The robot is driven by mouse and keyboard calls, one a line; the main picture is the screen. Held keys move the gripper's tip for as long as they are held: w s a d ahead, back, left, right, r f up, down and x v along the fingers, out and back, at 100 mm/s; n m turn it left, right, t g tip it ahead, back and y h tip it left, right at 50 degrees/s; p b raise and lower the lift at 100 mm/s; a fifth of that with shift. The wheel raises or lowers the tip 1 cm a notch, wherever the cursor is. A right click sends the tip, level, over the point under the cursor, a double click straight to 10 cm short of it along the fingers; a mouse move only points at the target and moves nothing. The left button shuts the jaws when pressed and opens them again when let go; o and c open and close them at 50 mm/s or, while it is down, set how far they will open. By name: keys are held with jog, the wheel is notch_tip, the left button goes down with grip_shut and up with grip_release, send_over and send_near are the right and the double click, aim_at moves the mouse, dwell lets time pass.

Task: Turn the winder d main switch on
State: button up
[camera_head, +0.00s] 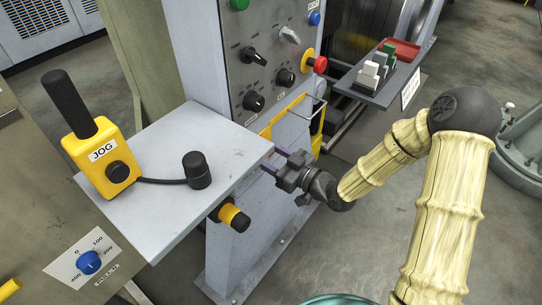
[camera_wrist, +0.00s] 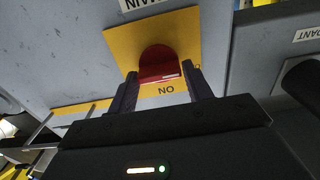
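The main switch is a red knob (camera_wrist: 158,64) on a yellow plate (camera_wrist: 118,38) in the wrist view. The plate appears upside down there, with an ON label just below the knob and part of a white label above it. A short pale mark shows on the knob's lower right. My gripper (camera_wrist: 163,80) has its two fingers apart, one on each side of the knob's lower part. I cannot tell whether they touch it. In the head view my gripper (camera_head: 275,159) faces the grey cabinet, beside the shelf's right edge. The switch is hidden there.
The grey shelf (camera_head: 215,135) carries a yellow JOG box (camera_head: 88,165) and a black knob. A yellow-and-black part (camera_head: 234,217) sticks out below it. The control panel (camera_head: 262,60) has several knobs and a red button (camera_head: 320,64). A black knob (camera_wrist: 304,82) lies right in the wrist view.

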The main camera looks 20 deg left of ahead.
jog(key=c, duration=0.5)
jog(key=shift+r+m+p, duration=0.1)
jog(key=shift+m+p, duration=0.3)
jog(key=m+p, duration=0.3)
jog(key=m, duration=0.2)
jog(key=m+p, duration=0.3)
jog(key=m, duration=0.3)
jog(key=m+p, duration=0.3)
jog(key=m, duration=0.3)
jog(key=shift+w+d+f+p, duration=0.1)
jog(key=shift+w+f+p, duration=0.15)
jog(key=shift+f+p, duration=0.15)
jog(key=shift+m, duration=0.3)
jog(key=o, duration=1)
jog(key=shift+c, duration=0.2)
